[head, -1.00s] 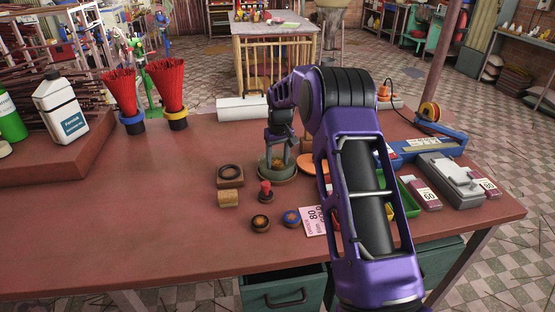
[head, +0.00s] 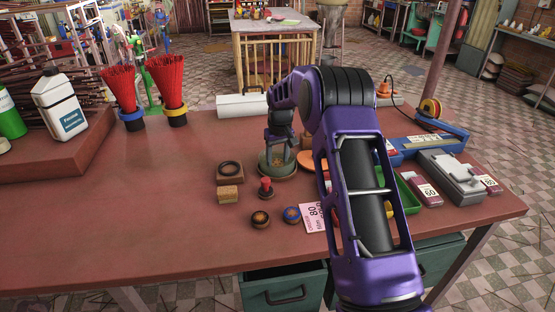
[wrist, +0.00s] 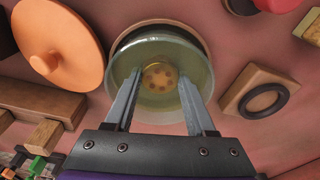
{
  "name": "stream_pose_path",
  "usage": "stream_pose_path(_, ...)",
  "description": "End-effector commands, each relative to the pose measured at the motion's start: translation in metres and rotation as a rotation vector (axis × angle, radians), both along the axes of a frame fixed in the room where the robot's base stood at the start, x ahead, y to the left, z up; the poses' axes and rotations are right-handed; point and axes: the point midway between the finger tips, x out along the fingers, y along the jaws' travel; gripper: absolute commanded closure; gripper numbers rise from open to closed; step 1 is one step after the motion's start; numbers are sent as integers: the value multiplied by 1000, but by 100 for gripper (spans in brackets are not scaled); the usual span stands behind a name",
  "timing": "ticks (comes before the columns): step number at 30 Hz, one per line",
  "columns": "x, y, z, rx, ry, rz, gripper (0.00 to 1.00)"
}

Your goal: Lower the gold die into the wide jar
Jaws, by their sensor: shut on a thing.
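The wide jar (head: 277,173) is greenish clear glass and stands upright mid-table on a round brown base. In the wrist view the jar (wrist: 118,62) opens towards me. The gold die (wrist: 160,78) is a round disc with several small holes, held level between my fingertips within the jar's outline. My gripper (wrist: 160,80) is shut on the die, one finger on each side. In the head view my gripper (head: 278,156) points down into the jar, and the die cannot be made out there. The exact gap between die and jar floor cannot be told.
An orange knobbed lid (wrist: 58,43) lies left of the jar in the wrist view. A wooden square with a dark ring (head: 230,171), a wood block (head: 228,194) and a red-topped piece (head: 265,187) stand near the jar. The table's left middle is clear.

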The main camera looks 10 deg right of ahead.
Motion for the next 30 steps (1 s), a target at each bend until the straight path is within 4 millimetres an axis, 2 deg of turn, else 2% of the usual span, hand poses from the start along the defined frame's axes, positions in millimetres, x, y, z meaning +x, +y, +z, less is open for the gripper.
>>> stream_pose_path(8,0,0,-1,0,-1,0,100)
stream_pose_path(9,0,0,-1,0,-1,0,39)
stream_pose_path(14,0,0,-1,0,0,0,10)
stream_pose_path(24,0,0,1,0,1,0,10)
stream_pose_path(26,-1,0,5,0,0,0,10)
stream_pose_path(30,-3,-1,28,0,-3,0,10)
